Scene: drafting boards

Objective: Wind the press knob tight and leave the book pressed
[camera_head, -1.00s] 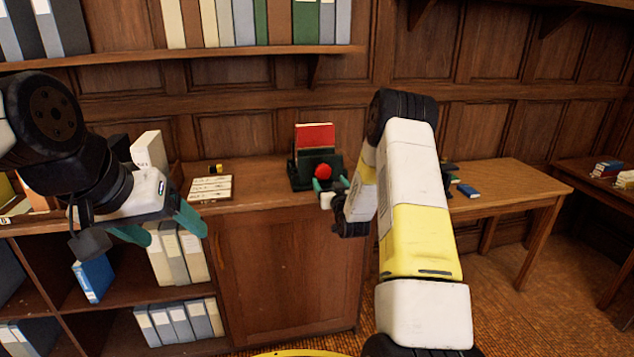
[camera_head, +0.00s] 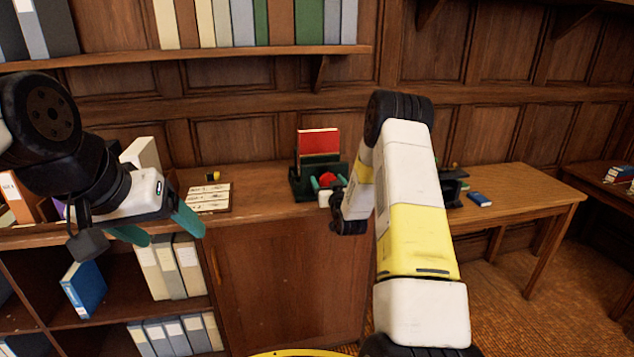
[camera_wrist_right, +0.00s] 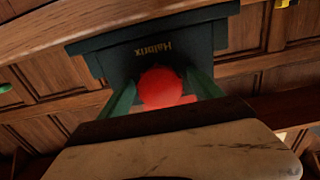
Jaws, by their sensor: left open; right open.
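The dark green press (camera_head: 305,185) stands on the wooden counter with a red book (camera_head: 319,143) upright in it. Its red knob (camera_head: 327,180) faces me. In the right wrist view the knob (camera_wrist_right: 162,88) sits between the two green fingers of my right gripper (camera_wrist_right: 160,92), with the press (camera_wrist_right: 150,55) lettered "Halbrix" behind it. The fingers are open, one on each side of the knob; I cannot tell if either touches it. In the head view my right gripper (camera_head: 329,185) partly hides the knob. My left gripper (camera_head: 160,228) is open and empty, in front of the shelves at left.
A white labelled board (camera_head: 209,197) and a small yellow-and-black item (camera_head: 213,176) lie on the counter left of the press. A side table (camera_head: 515,185) with a blue book (camera_head: 480,199) stands to the right.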

